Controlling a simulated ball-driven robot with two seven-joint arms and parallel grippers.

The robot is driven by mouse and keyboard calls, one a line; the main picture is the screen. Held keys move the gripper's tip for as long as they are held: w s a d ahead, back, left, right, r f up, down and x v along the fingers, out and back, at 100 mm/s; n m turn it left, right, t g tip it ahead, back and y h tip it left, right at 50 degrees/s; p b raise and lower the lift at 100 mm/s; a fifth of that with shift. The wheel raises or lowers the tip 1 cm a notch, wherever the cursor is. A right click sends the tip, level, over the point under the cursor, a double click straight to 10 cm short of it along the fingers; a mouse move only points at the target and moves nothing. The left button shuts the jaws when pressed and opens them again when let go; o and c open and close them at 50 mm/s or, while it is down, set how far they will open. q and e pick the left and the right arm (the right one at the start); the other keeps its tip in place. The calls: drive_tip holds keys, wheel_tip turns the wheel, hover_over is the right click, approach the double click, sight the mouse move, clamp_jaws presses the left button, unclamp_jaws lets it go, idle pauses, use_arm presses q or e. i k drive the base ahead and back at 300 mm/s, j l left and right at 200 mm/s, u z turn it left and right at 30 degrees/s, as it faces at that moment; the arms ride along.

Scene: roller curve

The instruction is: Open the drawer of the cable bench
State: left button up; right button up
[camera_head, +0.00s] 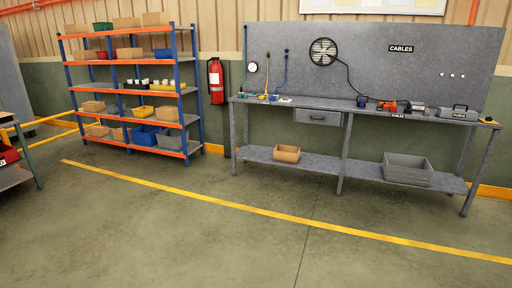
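The cable bench (390,117) is a long grey metal bench at the right, against the wall, with a grey back panel (440,75) that bears a black CABLES sign (401,48). Its drawer (318,117) is a small grey box front under the left half of the top, and it looks shut. A small dark handle seems to be on its front. The bench is some way off across the floor. Neither of my grippers shows in the head view.
A yellow line (250,208) crosses the open concrete floor before the bench. A blue and orange rack (133,92) and a red fire extinguisher (216,81) stand left. Another bench (14,177) edges in at far left.

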sight(322, 117)
drive_tip(key=i+z, duration=0.2)
drive_tip(key=i, duration=0.25)
drive_tip(key=i+j+z, duration=0.25)
drive_tip(key=i, duration=0.25)
drive_tip(key=i+j+z, duration=0.2)
drive_tip(key=i, duration=0.25)
drive_tip(key=i+z, duration=0.1)
drive_tip(key=i, duration=1.2)
drive_tip(key=i+z, duration=0.15)
drive_tip(key=i, duration=1.15)
